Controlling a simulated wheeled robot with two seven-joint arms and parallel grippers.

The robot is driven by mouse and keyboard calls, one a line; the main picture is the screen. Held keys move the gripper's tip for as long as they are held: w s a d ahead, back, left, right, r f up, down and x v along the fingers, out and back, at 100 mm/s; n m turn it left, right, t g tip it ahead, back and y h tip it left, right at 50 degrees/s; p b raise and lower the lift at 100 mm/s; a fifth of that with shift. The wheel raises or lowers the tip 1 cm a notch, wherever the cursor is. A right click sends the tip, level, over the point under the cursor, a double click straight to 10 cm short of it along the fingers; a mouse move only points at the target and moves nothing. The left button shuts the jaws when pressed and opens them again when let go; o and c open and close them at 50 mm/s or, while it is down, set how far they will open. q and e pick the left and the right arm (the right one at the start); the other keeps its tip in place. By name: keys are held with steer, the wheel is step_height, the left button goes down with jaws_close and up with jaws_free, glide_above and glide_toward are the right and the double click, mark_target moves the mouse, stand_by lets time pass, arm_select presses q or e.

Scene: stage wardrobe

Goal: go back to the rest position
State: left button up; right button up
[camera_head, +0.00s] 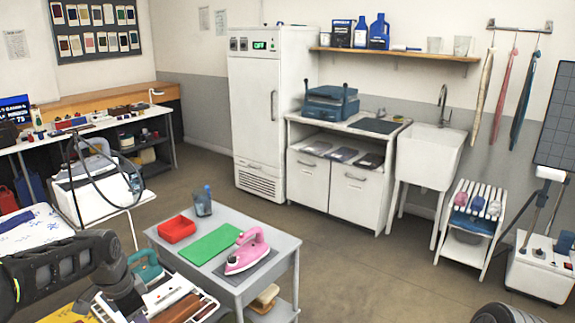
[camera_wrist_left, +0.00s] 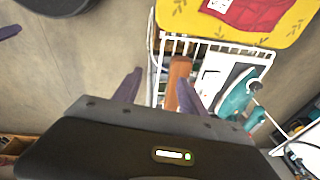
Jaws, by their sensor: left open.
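My left gripper (camera_wrist_left: 158,92) shows in the left wrist view with its two dark purple fingers apart. Nothing is gripped between them. A brown cylinder (camera_wrist_left: 178,72) lies on or in a white wire rack (camera_wrist_left: 212,41), beyond the fingertips and close to the right finger in the picture. In the head view my black left arm comes in from the lower left and bends down; its fingertips cannot be made out there. My right gripper is not in view.
A teal iron (camera_head: 146,266) stands close beside my left arm; it also shows in the left wrist view (camera_wrist_left: 238,96).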

arm_select(q)
steer(key=w+d+f+n+t+h, duration=0.2)
steer(key=w+d+f+n, duration=0.15)
steer(key=d+f, duration=0.4)
steer(key=s+d+f+n+h, duration=0.1)
steer(key=s+d+f+n, duration=0.25)
steer(key=d+f, duration=0.3)
steer(key=s+d+f+n, duration=0.2)
steer(key=s+d+f, duration=0.25)
steer(key=f, duration=0.25)
steer(key=s+d+f+g, duration=0.1)
steer(key=s+d+f, duration=0.2)
steer(key=s, duration=0.4)
steer(key=s+d+f+g, duration=0.1)
steer(key=s+d+f, duration=0.2)
steer(key=s, duration=0.4)
steer(key=s+d+f+n+g, duration=0.1)
steer(key=s+d+f, duration=0.3)
steer(key=s, duration=0.3)
steer(key=shift+s+g+h, duration=0.25)
steer(key=shift+g+h, duration=0.05)
steer(key=shift+h, duration=0.1)
